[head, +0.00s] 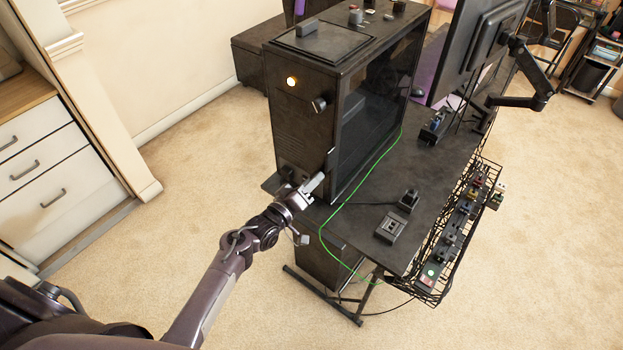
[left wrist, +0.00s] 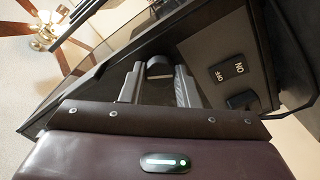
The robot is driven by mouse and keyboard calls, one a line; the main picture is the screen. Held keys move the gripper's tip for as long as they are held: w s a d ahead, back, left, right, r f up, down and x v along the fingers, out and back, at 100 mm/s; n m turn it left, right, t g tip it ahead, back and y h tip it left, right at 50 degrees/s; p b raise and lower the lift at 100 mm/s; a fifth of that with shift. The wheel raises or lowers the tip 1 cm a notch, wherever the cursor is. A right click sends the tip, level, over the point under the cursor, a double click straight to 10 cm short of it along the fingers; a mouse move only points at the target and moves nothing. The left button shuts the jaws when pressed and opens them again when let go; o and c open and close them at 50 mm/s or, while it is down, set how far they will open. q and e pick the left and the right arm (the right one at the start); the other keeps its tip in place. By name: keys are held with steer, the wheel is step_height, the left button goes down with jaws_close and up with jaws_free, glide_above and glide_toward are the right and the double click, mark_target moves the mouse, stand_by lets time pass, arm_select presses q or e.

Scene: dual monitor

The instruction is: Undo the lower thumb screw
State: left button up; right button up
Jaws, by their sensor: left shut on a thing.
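The black computer case (head: 290,130) stands on a dark desk. Its upper thumb screw (head: 319,104) sticks out near the top right edge of the panel facing me. My left gripper (head: 316,182) reaches the low right corner of that panel and hides the lower thumb screw in the head view. In the left wrist view, the lower thumb screw (left wrist: 159,67) is a dark round knob between the two finger ends. My left gripper (left wrist: 157,76) is shut on it. The knob's far part is hidden. My right gripper is in neither view.
A power switch marked ON and OFF (left wrist: 227,71) sits beside the fingers. A green cable (head: 372,170) runs across the desk (head: 370,215) past the case. A wire basket (head: 455,235) with plugs hangs at the desk's edge. A monitor (head: 478,45) stands behind.

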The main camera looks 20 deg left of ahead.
arm_select(q)
steer(key=n+p, duration=0.4)
steer(key=n, duration=0.7)
steer(key=shift+f, duration=0.1)
steer(key=shift+n, duration=0.3)
stand_by(0.3)
steer(key=o, duration=1)
steer(key=shift+c, duration=0.2)
steer(key=v, duration=0.8)
